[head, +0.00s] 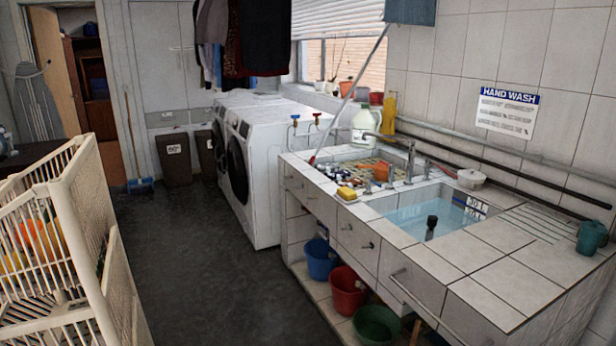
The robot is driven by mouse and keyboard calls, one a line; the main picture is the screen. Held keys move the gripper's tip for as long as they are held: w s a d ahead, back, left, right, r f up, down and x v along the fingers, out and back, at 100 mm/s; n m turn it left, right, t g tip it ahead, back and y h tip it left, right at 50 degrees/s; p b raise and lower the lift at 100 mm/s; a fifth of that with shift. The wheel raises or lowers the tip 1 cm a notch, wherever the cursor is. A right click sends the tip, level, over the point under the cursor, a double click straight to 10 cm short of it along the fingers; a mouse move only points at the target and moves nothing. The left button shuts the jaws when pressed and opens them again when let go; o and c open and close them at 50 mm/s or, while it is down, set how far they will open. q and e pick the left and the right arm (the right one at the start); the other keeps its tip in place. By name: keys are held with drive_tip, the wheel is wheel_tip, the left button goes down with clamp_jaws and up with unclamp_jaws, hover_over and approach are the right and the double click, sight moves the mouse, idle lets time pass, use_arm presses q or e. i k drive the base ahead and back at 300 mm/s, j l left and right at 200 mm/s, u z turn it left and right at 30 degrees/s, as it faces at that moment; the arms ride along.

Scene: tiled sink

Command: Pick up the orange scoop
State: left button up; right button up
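A small orange object (381,170) stands among the clutter at the left basin of the tiled sink counter (487,255). It may be the orange scoop, but it is too small to be sure of its shape. Orange and yellow items (40,243) also show through the slats of the cream rack at the left; I cannot tell what they are. Neither of my grippers is in view.
The right basin (425,212) holds water and a dark upright object (431,227). A yellow sponge (347,193) lies on the counter edge. The cream rack (75,215) stands at left. Buckets (347,291) sit under the counter. The dark floor (190,255) between is clear.

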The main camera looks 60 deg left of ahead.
sight(381, 171)
drive_tip(key=u, duration=1.65)
